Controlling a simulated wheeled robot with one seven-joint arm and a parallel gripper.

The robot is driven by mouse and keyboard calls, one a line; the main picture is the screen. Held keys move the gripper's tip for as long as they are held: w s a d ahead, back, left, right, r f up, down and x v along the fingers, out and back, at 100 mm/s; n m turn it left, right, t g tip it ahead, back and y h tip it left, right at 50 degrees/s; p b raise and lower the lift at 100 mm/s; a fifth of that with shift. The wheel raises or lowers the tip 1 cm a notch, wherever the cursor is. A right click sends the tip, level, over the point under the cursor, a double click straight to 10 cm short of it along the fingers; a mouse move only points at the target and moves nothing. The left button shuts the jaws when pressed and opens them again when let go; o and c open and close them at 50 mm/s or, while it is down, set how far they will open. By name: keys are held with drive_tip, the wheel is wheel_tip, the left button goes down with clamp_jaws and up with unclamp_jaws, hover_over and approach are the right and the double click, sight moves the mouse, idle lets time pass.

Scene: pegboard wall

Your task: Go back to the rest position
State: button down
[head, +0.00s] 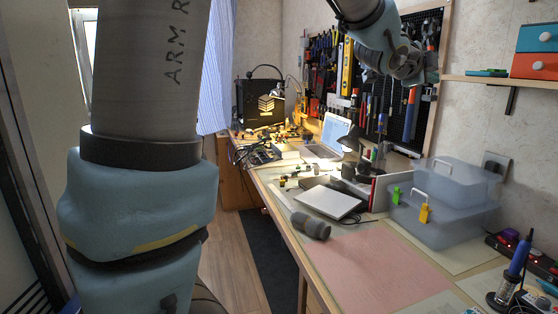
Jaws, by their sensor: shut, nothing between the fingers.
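My arm crosses the left of the head view as a large grey and teal link close to the camera. Another part of my arm comes in from the top, right of centre, and ends in a teal and grey wrist in front of the pegboard (429,50). The fingers of my gripper cannot be made out there. No held thing shows at the wrist.
A long workbench (282,222) runs along the right wall. On it are a pink mat (375,270), a dark grey cylinder (311,226), a closed laptop (327,201), an open laptop (333,138), clear boxes (440,219) and a soldering iron (516,262). A shelf (500,80) juts out at right. Floor (232,265) is clear left of the bench.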

drive_tip(key=w+a+f+n+g+y, duration=0.15)
drive_tip(key=a+f+n+y, duration=0.4)
drive_tip(key=a+f, duration=0.55)
drive_tip(key=w+a+f+n+t+y, duration=0.15)
drive_tip(key=a+f+n+y, duration=0.25)
drive_tip(key=a+f+n, duration=0.7)
drive_tip(key=s+a+f+n+g+y, duration=0.1)
drive_tip(key=s+a+f+n+g, duration=0.2)
drive_tip(key=a, duration=0.7)
drive_tip(key=s+a+f+n+g+y, duration=0.2)
drive_tip(key=s+a+f+n+g, duration=0.2)
drive_tip(key=s+a, duration=0.6)
wheel_tip(320, 180, down, 3)
drive_tip(key=shift+s+a+r+g, duration=0.1)
drive_tip(key=shift+s+a+g, duration=0.2)
drive_tip(key=shift+s, duration=0.7)
drive_tip(key=shift+n, duration=0.25)
